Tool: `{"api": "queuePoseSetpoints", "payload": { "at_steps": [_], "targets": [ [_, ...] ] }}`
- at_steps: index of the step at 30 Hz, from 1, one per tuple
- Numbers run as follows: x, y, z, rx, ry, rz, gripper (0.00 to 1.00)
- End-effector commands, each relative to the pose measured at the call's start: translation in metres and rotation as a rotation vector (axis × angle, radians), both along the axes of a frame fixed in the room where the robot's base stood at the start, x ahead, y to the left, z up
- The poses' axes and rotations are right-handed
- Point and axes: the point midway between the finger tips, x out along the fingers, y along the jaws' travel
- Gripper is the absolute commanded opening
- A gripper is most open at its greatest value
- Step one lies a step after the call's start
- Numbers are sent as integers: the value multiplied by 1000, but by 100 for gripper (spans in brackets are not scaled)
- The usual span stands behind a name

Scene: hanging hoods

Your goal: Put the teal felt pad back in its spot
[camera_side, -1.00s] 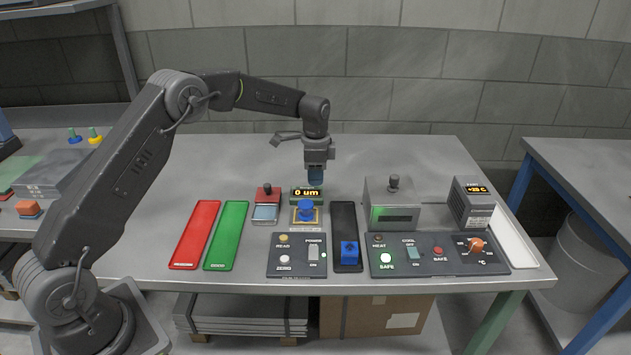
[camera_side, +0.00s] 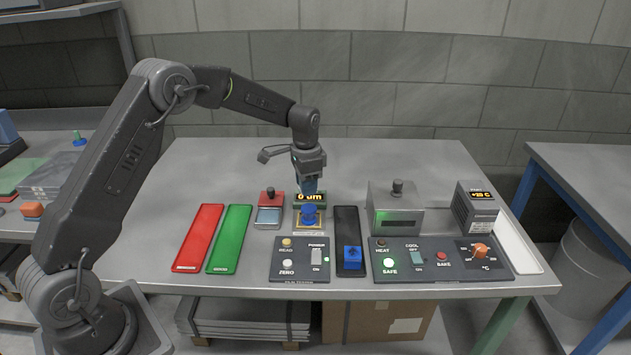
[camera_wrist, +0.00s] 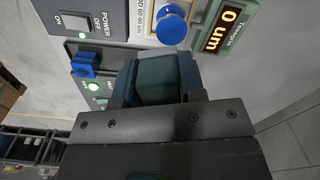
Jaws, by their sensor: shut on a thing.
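My gripper (camera_side: 309,190) points down in the side view, just behind the blue knob of the small gauge. It is shut on a dark teal block, taken to be the teal felt pad (camera_wrist: 160,78), which fills the space between the dark blue fingers in the wrist view. In the side view the fingers hide most of the pad. The pad is off the table, above the area of the film gauge display (camera_side: 313,198), which reads 0 um. The display also shows in the wrist view (camera_wrist: 230,28). I cannot tell which place is the pad's spot.
A blue knob (camera_side: 309,214) stands on the gauge plate. A red-topped holder (camera_side: 271,198) is left of it, beside green (camera_side: 230,238) and red (camera_side: 198,238) strips. A black tray (camera_side: 346,222) holds a blue block (camera_side: 352,257). A grey heater box (camera_side: 396,210) stands right. The table behind is clear.

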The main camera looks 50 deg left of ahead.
Motion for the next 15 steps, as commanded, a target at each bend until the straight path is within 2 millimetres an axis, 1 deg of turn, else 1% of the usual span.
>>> {"api": "queuePoseSetpoints", "payload": {
  "at_steps": [1,5,9,12,15],
  "targets": [
    [-14,2,-3,0,3,95,15],
    [-51,4,-12,1,2,372,15],
    [-94,3,-22,1,-2,664,15],
    [-123,2,-28,1,-4,855,15],
    [-149,-1,-33,2,-3,1012,15]
  ]
}}
